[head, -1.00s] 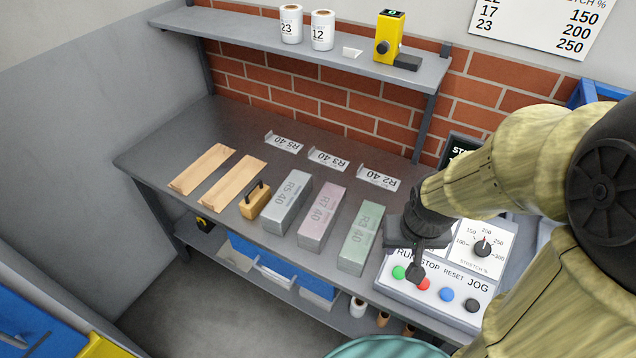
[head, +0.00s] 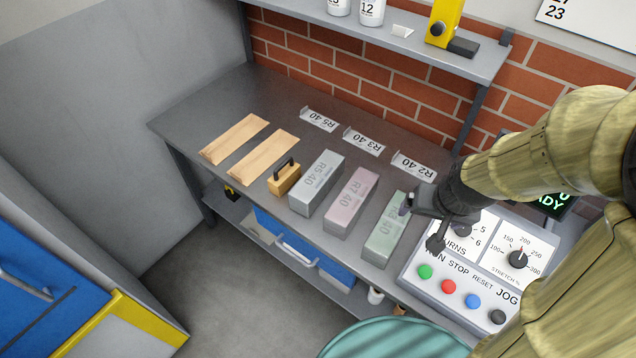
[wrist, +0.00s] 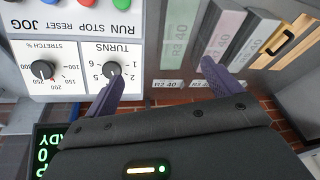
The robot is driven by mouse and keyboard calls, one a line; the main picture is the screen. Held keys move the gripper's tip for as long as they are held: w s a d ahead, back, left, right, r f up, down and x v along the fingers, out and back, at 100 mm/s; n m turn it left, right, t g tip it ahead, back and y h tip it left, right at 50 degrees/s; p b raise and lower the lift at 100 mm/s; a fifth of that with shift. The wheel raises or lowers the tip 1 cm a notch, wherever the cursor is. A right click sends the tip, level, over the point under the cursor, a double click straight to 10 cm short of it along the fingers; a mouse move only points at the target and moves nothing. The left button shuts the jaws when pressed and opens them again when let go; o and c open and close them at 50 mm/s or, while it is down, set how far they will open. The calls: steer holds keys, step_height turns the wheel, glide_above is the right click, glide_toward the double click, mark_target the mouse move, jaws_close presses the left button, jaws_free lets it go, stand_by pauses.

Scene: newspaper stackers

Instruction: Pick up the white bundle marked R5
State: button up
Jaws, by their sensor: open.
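The white bundle marked R5 40 (head: 317,183) is a pale grey-white block on the bench, left of a pink bundle (head: 351,202) and a green bundle (head: 386,232). In the wrist view the white bundle (wrist: 258,36) lies at the upper right, past the pink one. My gripper (head: 422,222) is open and empty. It is above the gap between the green bundle and the control panel, to the right of the white bundle and apart from it. In the wrist view its purple fingers (wrist: 163,75) are spread wide.
A wooden block with a dark handle (head: 285,179) stands just left of the white bundle. Two wooden strips (head: 264,157) lie farther left. Label holders (head: 319,119) stand behind the bundles. The control panel (head: 462,275) is at the right. A shelf (head: 420,40) overhangs the back.

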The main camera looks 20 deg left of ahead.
steer(key=w+a+f+t+y, duration=0.1)
steer(key=w+a+f+t, duration=0.15)
steer(key=w+a, duration=0.65)
steer(key=m+t+h+b, duration=0.2)
steer(key=t, duration=0.2)
glide_toward(306, 191)
step_height(306, 191, up, 4)
steer(key=w+d, duration=0.3)
steer(key=s+a+f+t+h+b, duration=0.1)
steer(key=s+a+f+t+h, duration=0.1)
steer(key=s+a, duration=0.2)
steer(key=shift+s+a, duration=0.4)
steer(key=shift+s, duration=0.55)
steer(key=shift+f, duration=0.1)
steer(key=x, duration=0.6)
steer(key=p+x, duration=0.1)
steer(key=x, duration=0.4)
steer(key=shift+w+d, duration=0.2)
steer(key=shift+w, duration=0.25)
steer(key=shift+w+f, duration=0.1)
steer(key=shift+w, duration=0.1)
steer(key=shift+s, duration=0.1)
